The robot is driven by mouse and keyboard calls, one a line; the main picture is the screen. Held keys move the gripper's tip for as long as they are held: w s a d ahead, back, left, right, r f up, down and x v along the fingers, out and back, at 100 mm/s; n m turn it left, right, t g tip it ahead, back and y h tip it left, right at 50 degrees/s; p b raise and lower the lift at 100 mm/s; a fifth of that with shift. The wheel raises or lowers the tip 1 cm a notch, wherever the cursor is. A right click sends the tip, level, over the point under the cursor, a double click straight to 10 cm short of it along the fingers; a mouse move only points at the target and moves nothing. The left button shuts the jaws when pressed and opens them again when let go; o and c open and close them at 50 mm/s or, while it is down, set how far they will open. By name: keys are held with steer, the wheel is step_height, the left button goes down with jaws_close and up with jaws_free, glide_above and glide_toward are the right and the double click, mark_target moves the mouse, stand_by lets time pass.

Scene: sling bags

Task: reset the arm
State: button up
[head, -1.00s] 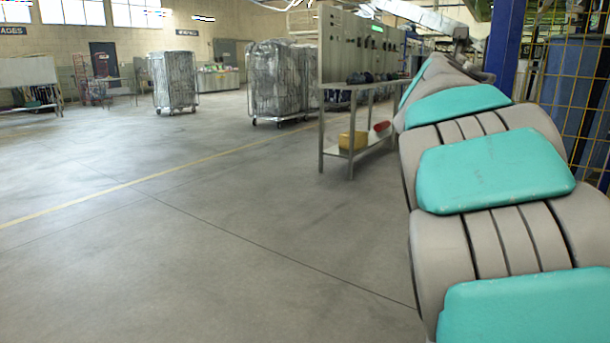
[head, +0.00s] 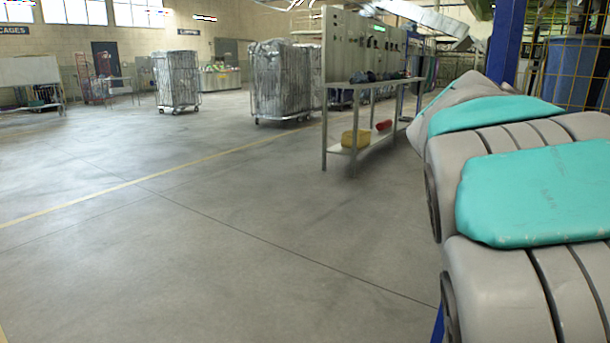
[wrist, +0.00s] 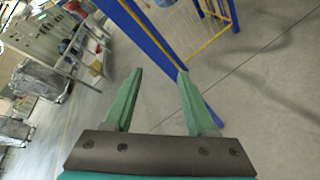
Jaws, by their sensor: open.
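My gripper (wrist: 155,95) shows in the wrist view. Its two green fingers are spread apart with nothing between them. Past the fingers are a blue post (wrist: 150,45) and bare grey floor. In the head view my grey and teal arm fills the right side and reaches away from the camera. My gripper itself cannot be seen in the head view. No sling bag can be made out for certain.
A metal table (head: 372,85) with a yellow bin (head: 355,138) and a red item (head: 384,125) on its lower shelf stands left of my arm. Wheeled cages (head: 280,85) stand farther back. A blue post (head: 505,40) and yellow mesh are at the right. The floor at left is clear.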

steer(key=s+a+f+m+g+y, duration=0.25)
steer(key=s+f+m, duration=0.25)
steer(key=s+f, duration=0.4)
steer(key=s+a+f+m+g+y, duration=0.25)
steer(key=s+f+m, duration=0.35)
steer(key=f, duration=0.5)
steer(key=s+a+f+m+g+y, duration=0.1)
steer(key=s+a+f+m+g, duration=0.1)
steer(key=s+a+f, duration=0.3)
steer(key=s+a+f+m+g+y, duration=0.2)
steer(key=s+a+f, duration=0.3)
steer(key=s, duration=0.7)
steer(key=s+a+f+m+g+y, duration=0.1)
steer(key=s+a+f+m+g, duration=0.2)
steer(key=s, duration=0.5)
step_height(320, 180, down, 2)
steer(key=shift+s+a+f+m+g, duration=0.1)
steer(key=shift+s+a+m+g, duration=0.35)
steer(key=shift+a, duration=0.75)
steer(key=shift+w, duration=0.2)
steer(key=shift+c, duration=0.6)
steer(key=shift+d+m, duration=0.15)
steer(key=shift+m, duration=0.1)
